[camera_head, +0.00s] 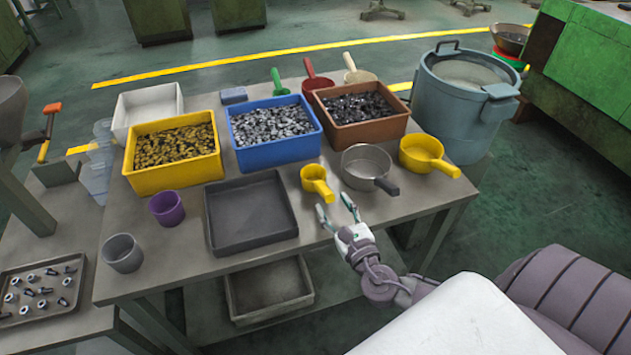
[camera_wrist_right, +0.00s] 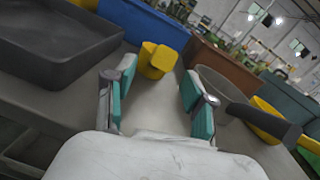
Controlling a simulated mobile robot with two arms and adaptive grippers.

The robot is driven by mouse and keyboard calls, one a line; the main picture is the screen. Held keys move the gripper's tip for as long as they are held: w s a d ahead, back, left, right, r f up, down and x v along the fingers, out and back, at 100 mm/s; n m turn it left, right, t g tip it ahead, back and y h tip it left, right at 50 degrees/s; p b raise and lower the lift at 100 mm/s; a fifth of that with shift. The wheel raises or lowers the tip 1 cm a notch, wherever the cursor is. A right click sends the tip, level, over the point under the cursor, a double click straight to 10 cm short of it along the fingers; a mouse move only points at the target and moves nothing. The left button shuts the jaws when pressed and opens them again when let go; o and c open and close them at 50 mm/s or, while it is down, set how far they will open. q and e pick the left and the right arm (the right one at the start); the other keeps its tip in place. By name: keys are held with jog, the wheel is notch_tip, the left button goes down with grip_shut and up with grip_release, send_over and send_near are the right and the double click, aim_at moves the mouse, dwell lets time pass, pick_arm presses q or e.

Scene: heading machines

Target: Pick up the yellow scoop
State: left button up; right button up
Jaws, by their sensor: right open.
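A small yellow scoop (camera_head: 314,173) lies on the table in front of the blue bin, its short handle pointing toward my right gripper (camera_head: 334,210). That gripper is open and empty near the table's front edge, apart from the scoop. In the right wrist view, the scoop (camera_wrist_right: 158,60) appears ahead, between the two open fingers (camera_wrist_right: 160,88). A larger yellow pan-like scoop (camera_head: 422,152) lies farther right, beyond a grey metal pan (camera_head: 365,165). My left gripper is not in view.
The grey pan's dark handle (camera_wrist_right: 265,118) is close to the right finger. A dark tray (camera_head: 250,243) lies left of the scoop. Blue (camera_head: 277,152), yellow (camera_head: 176,179) and brown (camera_head: 362,134) bins stand behind. A purple cup (camera_head: 166,209) stands farther left.

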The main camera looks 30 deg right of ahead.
aim_at(323, 189)
jog(key=w, duration=0.4)
jog(key=w+d, duration=0.1)
jog(key=w, duration=0.1)
jog(key=shift+w+f+p, duration=0.15)
jog(key=shift+w+p, duration=0.2)
grip_shut()
